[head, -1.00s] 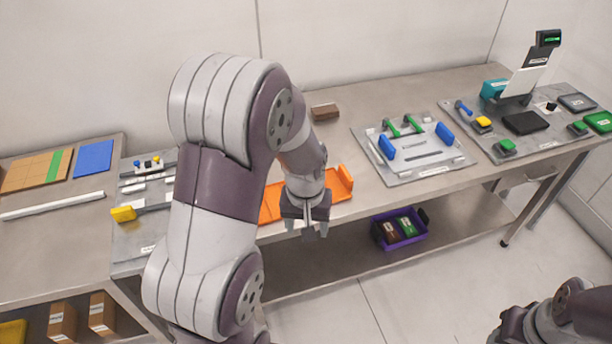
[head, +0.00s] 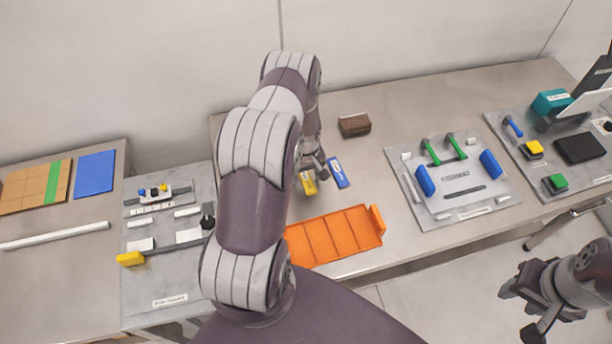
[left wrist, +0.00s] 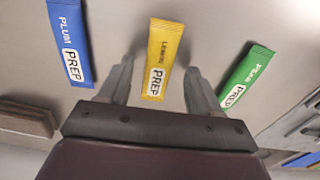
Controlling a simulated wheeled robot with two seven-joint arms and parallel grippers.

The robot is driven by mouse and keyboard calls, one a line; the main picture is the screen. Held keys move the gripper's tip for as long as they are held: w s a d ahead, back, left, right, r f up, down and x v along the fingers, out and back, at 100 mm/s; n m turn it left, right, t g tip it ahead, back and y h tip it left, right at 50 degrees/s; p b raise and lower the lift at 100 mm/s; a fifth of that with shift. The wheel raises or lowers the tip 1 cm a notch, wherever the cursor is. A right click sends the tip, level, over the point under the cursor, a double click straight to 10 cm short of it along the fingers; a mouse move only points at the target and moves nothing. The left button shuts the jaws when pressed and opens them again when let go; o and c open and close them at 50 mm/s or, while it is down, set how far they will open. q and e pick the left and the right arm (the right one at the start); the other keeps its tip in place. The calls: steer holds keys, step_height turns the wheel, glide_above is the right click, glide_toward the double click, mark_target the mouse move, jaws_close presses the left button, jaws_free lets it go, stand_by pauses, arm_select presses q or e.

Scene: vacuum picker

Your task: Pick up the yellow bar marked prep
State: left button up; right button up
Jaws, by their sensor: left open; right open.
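A yellow bar marked "LEMON PREP" (left wrist: 163,60) lies on the grey table and also shows in the head view (head: 308,184), partly covered by my arm. My left gripper (left wrist: 160,68) is open, with one finger to each side of the yellow bar and no contact visible. I cannot tell how far above the table the fingertips are. In the head view this gripper (head: 314,172) is mostly hidden behind my arm. My right gripper (head: 520,308) is open and empty at the lower right, away from the table.
A blue bar marked "PLUM PREP" (left wrist: 70,42) lies left of the yellow one, and a green bar (left wrist: 244,75) lies to its right. An orange compartment tray (head: 335,238) sits at the table's front. A brown block (head: 355,124) stands behind.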

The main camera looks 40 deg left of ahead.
arm_select(q)
steer(key=shift+w+a+f, duration=0.1)
steer(key=shift+f, duration=0.25)
steer(key=shift+w+a+f, duration=0.15)
steer(key=shift+w+f, duration=0.05)
steer(key=c, duration=0.5)
steer(key=shift+s+r, duration=0.15)
steer(key=shift+r, duration=0.05)
steer(key=c, duration=0.6)
arm_select(e)
steer(key=shift+w+a, duration=0.15)
steer(key=shift+w, duration=0.1)
steer(key=shift+f, duration=0.1)
